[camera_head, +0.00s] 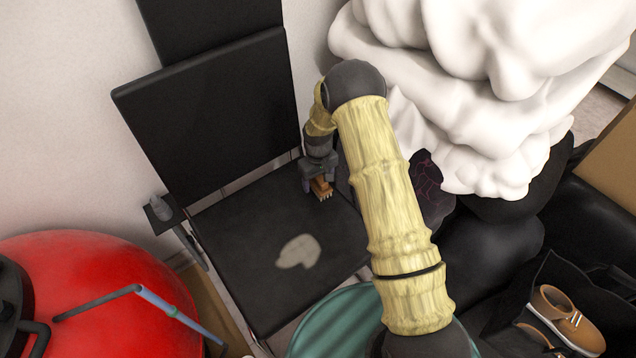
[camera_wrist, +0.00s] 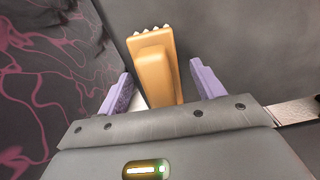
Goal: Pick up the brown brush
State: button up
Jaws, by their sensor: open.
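The brown brush (camera_head: 321,187) lies on the seat of a black chair (camera_head: 262,270), near the seat's right side. In the wrist view the brush (camera_wrist: 155,70) has an orange-brown body with pale bristle tips at its far end. My gripper (camera_head: 318,180) is at the brush. In the wrist view its two purple fingers (camera_wrist: 160,85) stand apart, one on each side of the brush, with gaps between them and it. The brush's near end is hidden behind the gripper body.
A dark cushion with pink lines (camera_wrist: 45,60) stands close on the left in the wrist view. The chair's backrest (camera_head: 215,110) rises behind the seat. A large white draped pile (camera_head: 490,90) is at the right, a red round tank (camera_head: 95,290) at the lower left.

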jog(key=c, duration=1.1)
notch_tip(320, 180, up, 10)
jog(key=shift+r+p, duration=0.1)
jog(key=shift+p, duration=1.05)
jog(key=shift+o, duration=0.9)
jog(key=s+d+m, duration=0.2)
jog(key=d, duration=0.2)
jog(key=s+d+r+m, duration=0.1)
jog(key=s+d+m, duration=0.1)
jog(key=s+d, duration=0.1)
jog(key=s+d+m, duration=0.1)
jog(key=s+d, duration=0.1)
jog(key=d, duration=0.3)
jog(key=shift+s+r+m, duration=0.15)
jog(key=shift+r+m, duration=0.1)
jog(key=shift+m, duration=0.15)
jog(key=shift+c, duration=0.3)
